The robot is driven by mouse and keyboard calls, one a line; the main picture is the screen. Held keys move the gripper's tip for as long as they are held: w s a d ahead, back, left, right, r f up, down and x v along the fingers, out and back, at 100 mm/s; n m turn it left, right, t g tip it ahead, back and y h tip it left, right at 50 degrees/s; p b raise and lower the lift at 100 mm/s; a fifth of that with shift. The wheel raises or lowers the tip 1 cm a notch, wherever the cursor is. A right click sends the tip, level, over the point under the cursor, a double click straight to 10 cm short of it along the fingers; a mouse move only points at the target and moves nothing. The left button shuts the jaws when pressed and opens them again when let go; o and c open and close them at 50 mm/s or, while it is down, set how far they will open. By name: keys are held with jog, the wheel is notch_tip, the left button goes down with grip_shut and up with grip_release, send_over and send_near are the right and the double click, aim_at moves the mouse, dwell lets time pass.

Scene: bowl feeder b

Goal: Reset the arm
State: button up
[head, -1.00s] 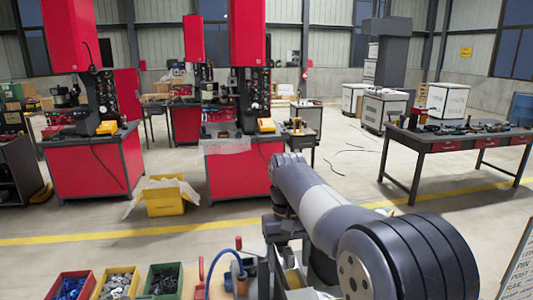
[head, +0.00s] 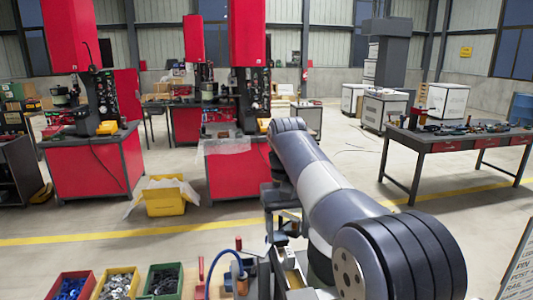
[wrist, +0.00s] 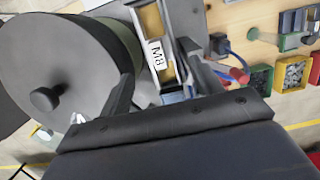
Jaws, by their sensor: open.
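My gripper (wrist: 157,62) is open in the wrist view, with its two dark fingers apart and nothing held between them. Beyond the fingers lies a narrow metal track with a white M8 label (wrist: 156,53). A large grey round bowl feeder (wrist: 65,65) with a dark knob fills the left of that view. In the head view my arm (head: 330,190) reaches forward from the lower right, its far joint raised. The gripper's fingers cannot be made out there, and part of the bench is hidden behind my arm.
Red, yellow and green bins (head: 117,283) of small parts stand at the lower left. A blue hose (head: 222,262) curves beside them. A sign board (head: 518,265) is at the right edge. Beyond are a yellow box (head: 165,197), red machines and a dark table (head: 450,140), with open floor between.

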aim_at(289, 250)
jog(key=f, duration=0.4)
jog(key=s+f, duration=0.1)
jog(key=f, duration=0.1)
jog(key=shift+d+f, duration=0.15)
jog(key=shift+f, duration=0.2)
notch_tip(289, 250, up, 2)
jog(key=shift+r+p, duration=0.25)
jog(key=shift+p, duration=0.3)
jog(key=shift+s+f+b, duration=0.1)
jog(key=shift+b, duration=0.75)
jog(key=shift+r, duration=0.3)
